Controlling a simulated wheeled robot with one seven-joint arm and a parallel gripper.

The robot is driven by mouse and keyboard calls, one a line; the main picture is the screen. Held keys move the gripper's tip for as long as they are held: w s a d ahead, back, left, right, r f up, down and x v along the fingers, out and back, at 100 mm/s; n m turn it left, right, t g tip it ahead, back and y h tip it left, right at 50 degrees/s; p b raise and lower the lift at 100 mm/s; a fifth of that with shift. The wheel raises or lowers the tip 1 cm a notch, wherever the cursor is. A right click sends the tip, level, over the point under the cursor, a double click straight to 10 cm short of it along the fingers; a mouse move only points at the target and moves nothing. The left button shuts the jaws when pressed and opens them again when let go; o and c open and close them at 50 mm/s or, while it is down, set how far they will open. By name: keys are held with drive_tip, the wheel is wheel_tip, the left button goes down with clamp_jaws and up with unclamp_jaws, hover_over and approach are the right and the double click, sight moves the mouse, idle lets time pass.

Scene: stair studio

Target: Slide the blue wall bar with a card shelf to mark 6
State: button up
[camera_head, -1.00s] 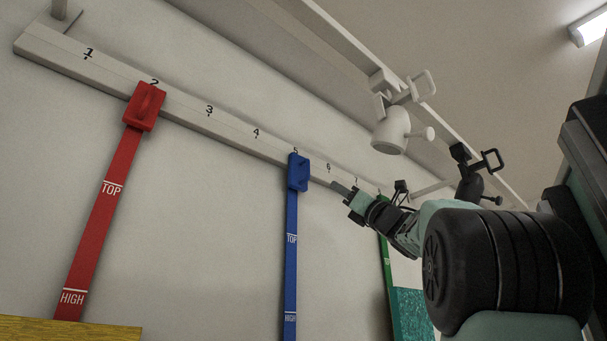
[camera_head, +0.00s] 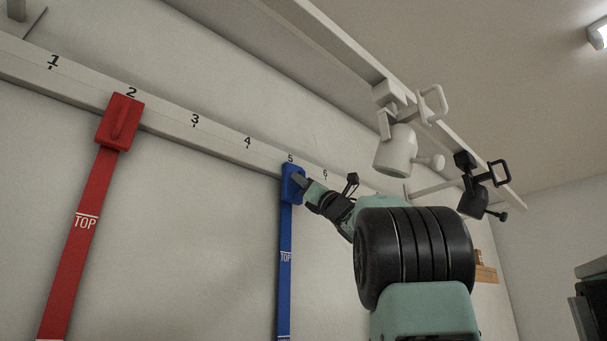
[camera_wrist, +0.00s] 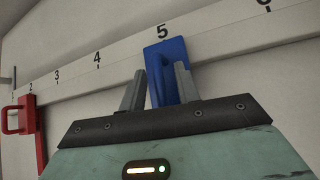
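The blue wall bar (camera_head: 285,256) hangs from the white numbered rail (camera_head: 220,142). Its blue slider head (camera_head: 290,184) sits at mark 5, and mark 6 is just to the right. No card shelf shows on the visible part of the bar. My gripper (camera_head: 299,181) is at the right side of the head. In the wrist view my gripper (camera_wrist: 158,88) has its two fingers apart, with the blue head (camera_wrist: 166,65) beyond and between them. I cannot tell whether either finger touches it.
The red bar (camera_head: 76,235) hangs at mark 2, left of the blue one. White (camera_head: 397,150) and black (camera_head: 473,198) lamps hang from an overhead rail above and right of my arm. The wall between the red and blue bars is clear.

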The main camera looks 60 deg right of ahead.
drive_tip(key=shift+w+r, duration=0.1)
drive_tip(key=shift+w, duration=0.05)
clamp_jaws()
drive_tip(key=shift+b, duration=0.3)
